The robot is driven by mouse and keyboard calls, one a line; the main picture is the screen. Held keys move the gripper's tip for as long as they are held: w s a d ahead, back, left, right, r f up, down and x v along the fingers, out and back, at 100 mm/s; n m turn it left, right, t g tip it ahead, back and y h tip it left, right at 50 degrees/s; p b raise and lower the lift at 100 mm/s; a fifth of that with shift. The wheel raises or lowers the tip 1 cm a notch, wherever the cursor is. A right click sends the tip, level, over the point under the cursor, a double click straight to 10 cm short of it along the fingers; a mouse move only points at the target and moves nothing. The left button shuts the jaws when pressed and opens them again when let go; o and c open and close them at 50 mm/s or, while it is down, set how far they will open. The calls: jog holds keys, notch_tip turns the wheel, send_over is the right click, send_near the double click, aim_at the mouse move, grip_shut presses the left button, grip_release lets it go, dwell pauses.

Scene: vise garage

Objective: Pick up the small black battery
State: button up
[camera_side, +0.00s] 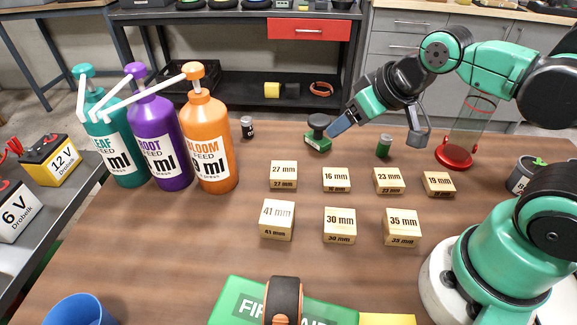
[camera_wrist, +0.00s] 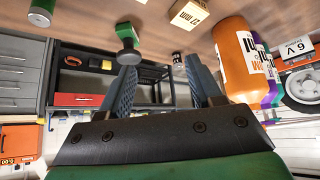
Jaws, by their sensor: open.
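The small black battery (camera_side: 247,131) is a short dark cylinder with a pale label. It stands upright at the back of the wooden table, right of the orange bottle. In the wrist view the battery (camera_wrist: 179,59) is small and distant, showing between the fingers, nearer the right one. My gripper (camera_side: 332,128) is open and empty at the back of the table, well to the right of the battery. Its two blue-grey fingers also show in the wrist view (camera_wrist: 160,62), spread apart with nothing between the pads.
A green-based stamp with a black knob (camera_side: 318,143) is close beside my fingertips. A green cylinder (camera_side: 384,146) stands to the right. Several wooden size blocks (camera_side: 283,171) fill the middle. Tall pump bottles, including an orange one (camera_side: 222,178), stand left of the battery.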

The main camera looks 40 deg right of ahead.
jog(key=shift+o, duration=1)
jog(key=n+g, duration=0.2)
send_near(249, 119)
jog(key=shift+g+y, duration=0.4)
jog(key=shift+y, duration=0.1)
jog(key=x, duration=0.5)
jog(key=shift+w+d+f, duration=0.15)
jog(key=shift+w+d, duration=0.15)
jog(key=shift+w, duration=0.05)
jog(key=shift+n, duration=0.3)
jog(key=shift+x, duration=3.15)
